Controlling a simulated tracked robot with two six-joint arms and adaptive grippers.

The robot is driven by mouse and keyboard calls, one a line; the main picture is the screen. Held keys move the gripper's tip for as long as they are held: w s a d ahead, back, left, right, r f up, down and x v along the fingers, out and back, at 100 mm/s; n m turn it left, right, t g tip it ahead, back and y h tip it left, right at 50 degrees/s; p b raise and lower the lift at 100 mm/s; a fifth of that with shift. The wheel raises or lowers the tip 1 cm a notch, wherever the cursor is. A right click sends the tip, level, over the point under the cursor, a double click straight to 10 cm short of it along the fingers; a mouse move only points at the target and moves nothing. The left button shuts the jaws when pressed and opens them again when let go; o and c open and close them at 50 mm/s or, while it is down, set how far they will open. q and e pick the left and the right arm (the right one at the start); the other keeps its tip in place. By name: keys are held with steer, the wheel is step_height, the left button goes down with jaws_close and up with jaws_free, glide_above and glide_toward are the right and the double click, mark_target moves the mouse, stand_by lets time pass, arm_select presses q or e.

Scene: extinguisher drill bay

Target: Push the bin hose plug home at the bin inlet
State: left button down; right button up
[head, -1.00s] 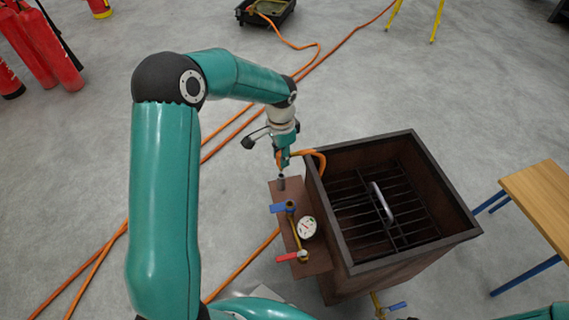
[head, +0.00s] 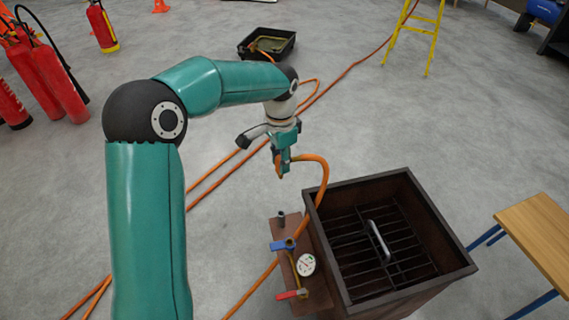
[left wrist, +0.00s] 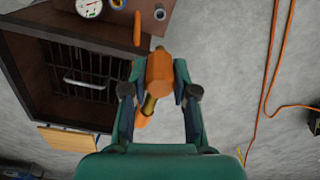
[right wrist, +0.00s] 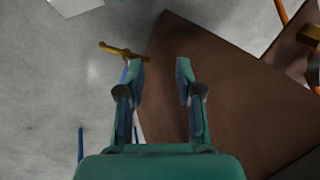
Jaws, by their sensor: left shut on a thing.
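My left gripper (head: 281,170) is shut on the orange bin hose plug (left wrist: 160,70). In the left wrist view the plug's orange body lies between the fingers, with a brass part (left wrist: 149,104) beside it. The orange hose (head: 322,175) arcs from the gripper down over the bin's near left edge. The bin inlet looks to be the short grey upright stub (head: 281,218) on the brown side plate; its open end shows in the left wrist view (left wrist: 160,14). The gripper and plug are above the stub, clearly apart from it. My right gripper (right wrist: 158,70) is open and empty near a brown panel.
The brown bin (head: 410,180) holds a grate with a handle. A blue-handled valve (head: 283,245), a gauge (head: 306,264) and a red-handled valve (head: 291,295) crowd the plate beside the stub. A wooden bench (head: 540,230) stands right. Orange hoses cross the floor.

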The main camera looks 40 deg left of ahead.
arm_select(q)
steer(key=shift+w, duration=0.2)
steer(key=s+d+f+m+b, duration=0.1)
steer(key=s+d+f+b, duration=0.1)
steer(key=f, duration=0.5)
steer(key=s+d+f+m+b, duration=0.2)
steer(key=s+d+f, duration=0.3)
steer(key=f, duration=0.3)
steer(key=shift+d+f+m+b, duration=0.3)
steer(key=shift+b, duration=0.5)
steer(key=shift+f+b, duration=0.3)
steer(key=shift+f, duration=0.1)
stand_by(0.4)
steer(key=shift+f+b, duration=0.75)
steer(key=shift+f, duration=0.25)
steer(key=shift+f+b, duration=0.65)
steer(key=shift+f, duration=0.2)
stand_by(0.7)
